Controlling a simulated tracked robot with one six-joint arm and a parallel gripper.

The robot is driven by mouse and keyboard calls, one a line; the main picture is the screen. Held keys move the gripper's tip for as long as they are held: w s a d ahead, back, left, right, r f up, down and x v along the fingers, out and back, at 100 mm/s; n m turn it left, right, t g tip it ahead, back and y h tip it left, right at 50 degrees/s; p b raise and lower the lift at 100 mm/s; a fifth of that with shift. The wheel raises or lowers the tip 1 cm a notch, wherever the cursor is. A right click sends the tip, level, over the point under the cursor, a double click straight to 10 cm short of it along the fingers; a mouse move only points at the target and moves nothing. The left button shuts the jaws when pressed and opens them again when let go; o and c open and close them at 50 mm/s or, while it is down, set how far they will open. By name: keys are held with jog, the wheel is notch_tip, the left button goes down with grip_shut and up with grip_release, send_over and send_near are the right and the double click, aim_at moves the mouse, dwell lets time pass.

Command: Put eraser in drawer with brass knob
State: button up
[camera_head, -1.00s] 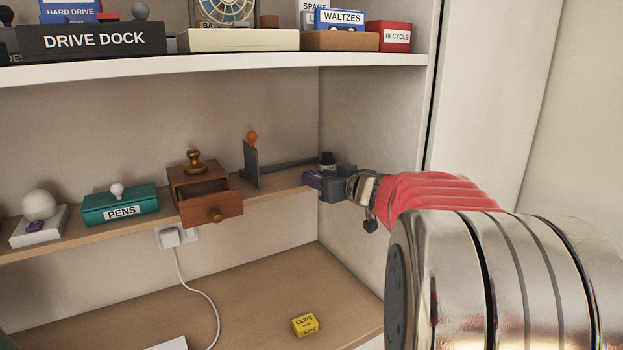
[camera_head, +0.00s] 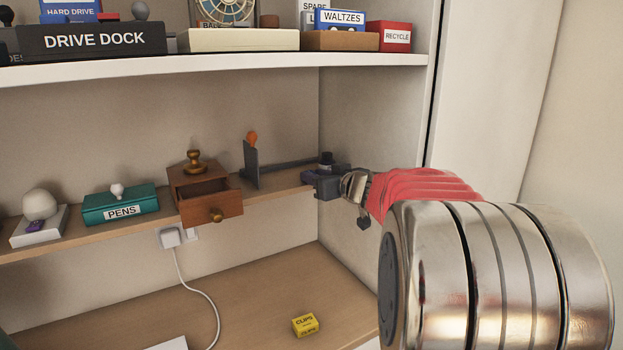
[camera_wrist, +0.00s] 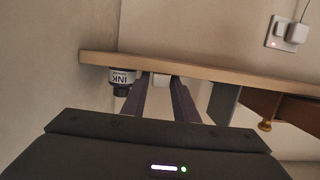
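The wooden box (camera_head: 192,178) with a drawer and brass knob (camera_head: 216,215) stands on the middle shelf, and its drawer is pulled open. Its knob also shows in the inverted wrist view (camera_wrist: 265,126). My gripper (camera_head: 318,178) is at the right end of that shelf. In the wrist view its two fingers (camera_wrist: 160,84) are apart. A small pale block (camera_wrist: 160,80), perhaps the eraser, shows between the fingertips at the shelf. I cannot tell whether the fingers touch it. In the head view the block is hidden by the gripper.
An ink bottle (camera_wrist: 122,78) stands close beside the fingers. A dark bookend (camera_head: 251,165) with an orange top stands between gripper and box. A green pens box (camera_head: 120,205) is further left. The side wall is close on the right; an upper shelf (camera_head: 230,68) is above.

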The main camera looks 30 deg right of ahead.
grip_shut()
notch_tip(320, 180, up, 10)
dwell(0.8)
dwell(0.8)
